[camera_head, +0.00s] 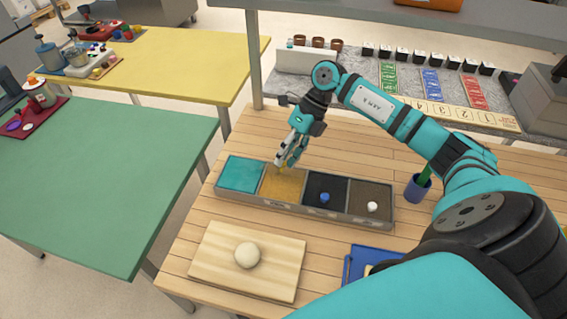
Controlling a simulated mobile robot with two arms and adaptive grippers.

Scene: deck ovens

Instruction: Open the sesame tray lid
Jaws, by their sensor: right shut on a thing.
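A long grey tray (240,200) with several compartments in a row lies on the wooden table. From left to right the compartments look teal (240,175), tan-yellow (284,187), black (325,186) with a blue knob (325,197), and brown (371,195) with a white knob (372,207). I cannot tell which is sesame. My right gripper (282,165) points down at the back of the tan-yellow compartment. It is shut on a small yellow knob there, mostly hidden by the fingers. The tan-yellow surface looks level with its neighbours. My left gripper is not in view.
A wooden board (215,255) with a pale dough ball (247,255) lies in front of the tray. A blue cup (417,188) stands to its right, and a blue tray (362,261) lies front right. A shelf post (254,60) rises behind left. Bare table lies behind the tray.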

